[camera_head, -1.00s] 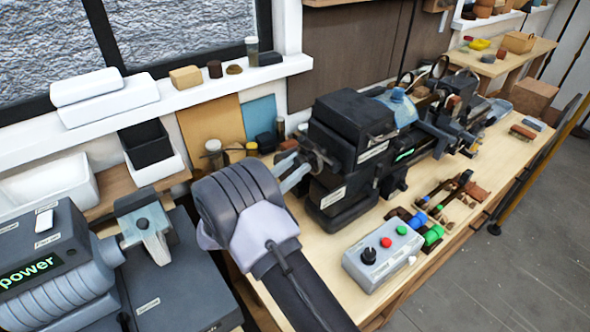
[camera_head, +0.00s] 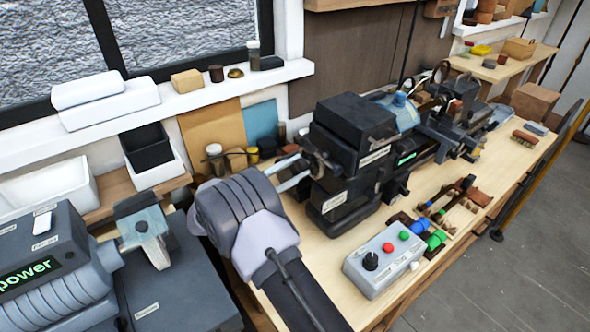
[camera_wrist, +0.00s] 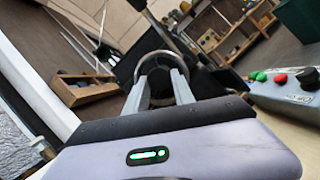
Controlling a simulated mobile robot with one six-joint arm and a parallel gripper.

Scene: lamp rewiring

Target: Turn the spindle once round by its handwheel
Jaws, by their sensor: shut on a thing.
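The handwheel (camera_head: 319,166) is a dark ring at the left end of the black lathe headstock (camera_head: 352,135). My gripper (camera_head: 303,168) reaches it from the left, with its two pale fingers at the rim. The exact contact at the fingertips is small and partly hidden. The spindle itself cannot be made out behind the wheel.
A grey control box (camera_head: 384,259) with a black knob and red and green buttons stands at the front of the bench. Jars (camera_head: 215,156) stand close behind my gripper. A grey power unit (camera_head: 45,265) is at the left. Small tools lie right of the headstock.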

